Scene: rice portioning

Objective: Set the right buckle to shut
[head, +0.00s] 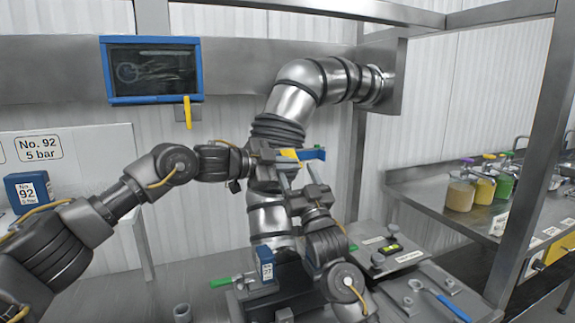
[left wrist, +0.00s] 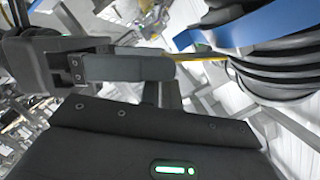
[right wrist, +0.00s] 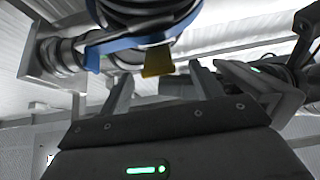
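The right buckle has a blue lever (head: 312,154) and a yellow piece (head: 289,154), set beside the black bellows on the steel pipe. In the right wrist view its yellow tab (right wrist: 158,62) hangs below a blue band around the bellows. My right gripper (head: 297,174) is open and empty just below the buckle; its fingers (right wrist: 160,85) are spread either side of the tab, apart from it. My left gripper (head: 276,158) is close to the bellows, left of the buckle.
The steel pipe (head: 296,95) bends down from the wall behind both grippers, which are very close to each other. A blue-framed screen (head: 152,72) hangs at the back left. Coloured jars (head: 461,192) stand on the right counter. A lidded bench (head: 420,290) is at front right.

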